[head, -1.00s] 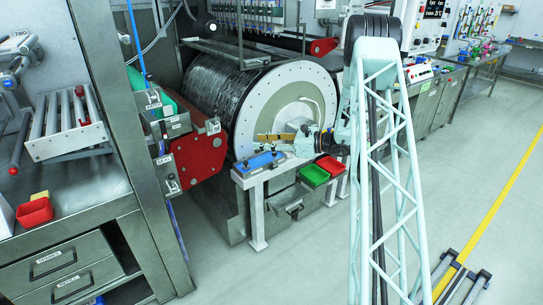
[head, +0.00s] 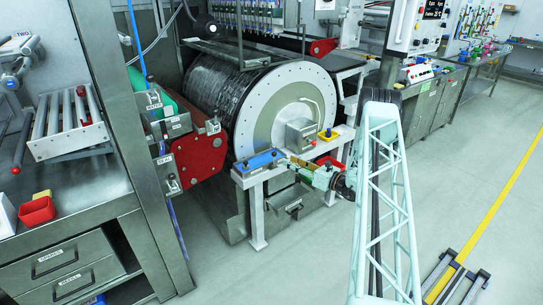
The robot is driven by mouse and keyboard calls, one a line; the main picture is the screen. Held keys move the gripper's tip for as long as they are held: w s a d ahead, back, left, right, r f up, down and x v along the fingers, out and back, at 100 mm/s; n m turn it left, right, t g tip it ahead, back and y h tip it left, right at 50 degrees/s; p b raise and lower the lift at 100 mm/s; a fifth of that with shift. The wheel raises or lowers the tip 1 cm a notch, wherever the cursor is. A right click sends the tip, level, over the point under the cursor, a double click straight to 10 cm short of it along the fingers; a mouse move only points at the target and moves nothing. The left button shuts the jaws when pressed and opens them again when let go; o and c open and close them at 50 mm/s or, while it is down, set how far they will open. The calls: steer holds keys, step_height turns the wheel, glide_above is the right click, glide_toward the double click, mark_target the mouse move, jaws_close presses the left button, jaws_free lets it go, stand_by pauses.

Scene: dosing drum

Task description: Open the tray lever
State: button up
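The dosing drum (head: 218,95) stands at the back centre, with a pale round end plate (head: 285,105). A small white bench (head: 257,181) stands before it. Below the bench top, a metal box front carries a small grey handle (head: 293,207); I cannot tell whether this is the tray lever. My gripper (head: 298,160) is at the bench's front right, reaching left. A tan piece shows at its tip; whether it is held or part of the gripper is unclear. The finger opening is too small to judge.
A blue block (head: 258,160) lies on the bench's left end. A red bin (head: 330,163) is partly hidden behind my gripper. A yellow bin (head: 328,135) and a grey box (head: 300,135) stand behind. The floor at right is open up to a low rack (head: 455,280).

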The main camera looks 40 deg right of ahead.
mark_target(274, 154)
steer(key=shift+s+d+f+m+h, duration=0.15)
steer(key=shift+d+f, duration=0.25)
steer(key=shift+f, duration=0.05)
steer(key=shift+s+d+f+m+h, duration=0.15)
steer(key=shift+d+f, duration=0.2)
steer(key=shift+f, duration=0.05)
steer(key=shift+w, duration=0.15)
steer(key=shift+w+a+b, duration=0.25)
steer(key=shift+w+a, duration=0.15)
steer(key=shift+w, duration=1.8)
steer(key=shift+w+a+b, duration=0.2)
steer(key=shift+w+a, duration=0.15)
steer(key=shift+w, duration=1.9)
steer(key=shift+w+a+b, duration=0.25)
steer(key=shift+w+a, duration=0.15)
steer(key=shift+w, duration=1.8)
jaws_close()
